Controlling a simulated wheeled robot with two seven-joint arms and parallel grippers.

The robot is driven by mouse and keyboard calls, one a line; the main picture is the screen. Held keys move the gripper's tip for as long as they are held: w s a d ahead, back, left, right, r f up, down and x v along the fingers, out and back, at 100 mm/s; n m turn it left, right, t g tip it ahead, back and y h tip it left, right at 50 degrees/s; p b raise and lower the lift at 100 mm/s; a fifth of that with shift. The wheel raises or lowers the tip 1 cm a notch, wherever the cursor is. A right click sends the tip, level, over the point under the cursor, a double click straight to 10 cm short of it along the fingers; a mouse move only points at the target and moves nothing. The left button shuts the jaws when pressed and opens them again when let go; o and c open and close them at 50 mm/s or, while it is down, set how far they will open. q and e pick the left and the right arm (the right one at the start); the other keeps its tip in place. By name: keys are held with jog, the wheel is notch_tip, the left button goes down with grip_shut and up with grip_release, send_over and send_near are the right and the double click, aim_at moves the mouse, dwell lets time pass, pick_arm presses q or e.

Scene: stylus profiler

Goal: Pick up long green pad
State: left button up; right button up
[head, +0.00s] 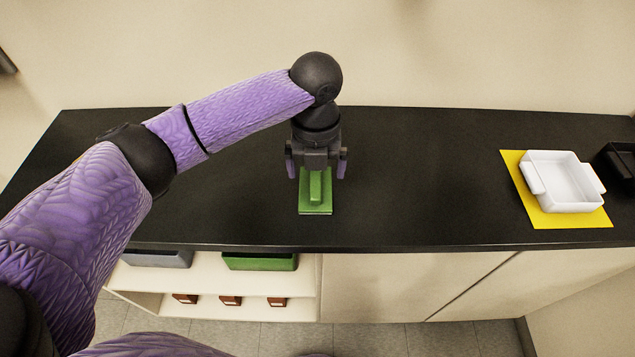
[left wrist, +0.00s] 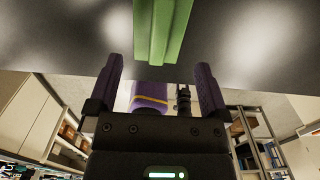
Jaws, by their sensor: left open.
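The long green pad (head: 316,208) lies on the black counter (head: 420,190), with a narrow raised green ridge along its middle. My left gripper (head: 316,172) points down over the far part of the pad, with one purple finger on each side of the ridge. The fingers are apart and nothing is held between them. In the left wrist view, the green pad (left wrist: 163,30) shows at the top, in line with the gap between the open fingers of my left gripper (left wrist: 158,80). The gripper hides the pad's far end in the head view. My right gripper is not seen.
A white tray (head: 566,203) with side handles stands on a yellow mat (head: 537,213) at the right, beside a black container (head: 621,160). Shelves below the counter hold a green bin (head: 260,262) and a grey bin (head: 158,259). The counter around the pad is clear.

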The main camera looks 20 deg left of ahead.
aim_at(315, 181)
pick_arm(q)
jog(key=f, duration=0.2)
jog(key=f+b, duration=0.1)
jog(key=f, duration=0.2)
jog(key=shift+w+a+f+b, duration=0.2)
jog(key=shift+w+f+b, duration=0.15)
jog(key=shift+w+b, duration=0.05)
jog(key=shift+r, duration=0.1)
jog(key=shift+c, duration=0.3)
jog(key=c, duration=0.9)
notch_tip(315, 181, up, 10)
jog(key=p, duration=0.3)
